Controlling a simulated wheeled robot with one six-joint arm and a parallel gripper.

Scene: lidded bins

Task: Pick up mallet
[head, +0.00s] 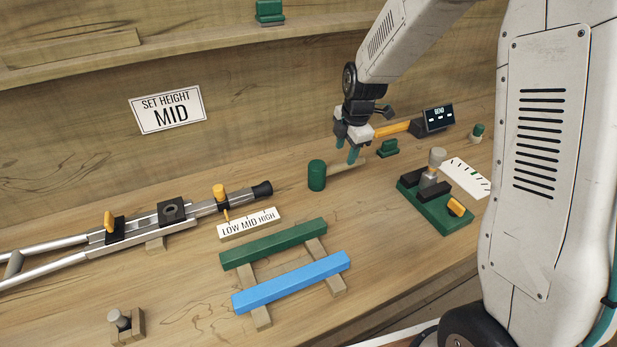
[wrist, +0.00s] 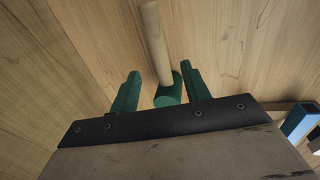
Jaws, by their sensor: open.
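The mallet lies on the wooden bench, with a dark green cylindrical head (head: 317,175) and a pale wooden handle (head: 346,167) pointing right. I see no contact, and the height of the fingertips above the bench is hard to tell.
A small green block (head: 388,148) sits right of the gripper, near a yellow-handled tool with a dark display (head: 433,119). A green fixture (head: 436,207) stands front right. A green-and-blue rail frame (head: 290,281) and a crutch (head: 170,214) lie to the left. A shelf (head: 200,45) runs behind.

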